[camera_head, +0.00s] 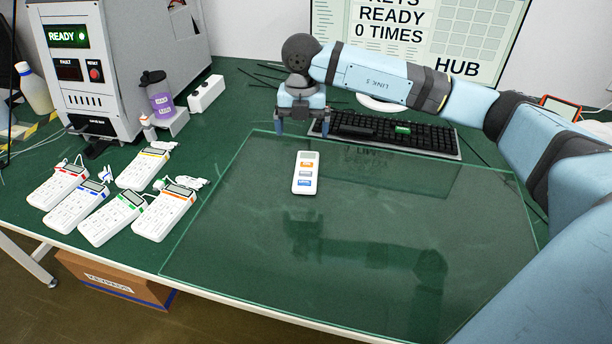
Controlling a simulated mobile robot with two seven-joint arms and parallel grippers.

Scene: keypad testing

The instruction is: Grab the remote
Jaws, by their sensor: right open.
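The remote (305,173) is a small white handset with a grey top window and orange, grey and blue buttons. It lies on the glass sheet (225,235) near its far edge, long side running away from me. My right gripper (302,129) points down above the area just behind the remote, near the left end of the keyboard. Its two blue fingers are apart with nothing between them. It does not touch the remote. My left gripper is not in view.
Several white keypads (95,210) lie left of the glass. A grey test machine (95,70), a purple-labelled bottle (160,100) and a white power strip (206,94) stand at the back left. A black keyboard (430,141) and a monitor (470,40) are behind. The glass around the remote is clear.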

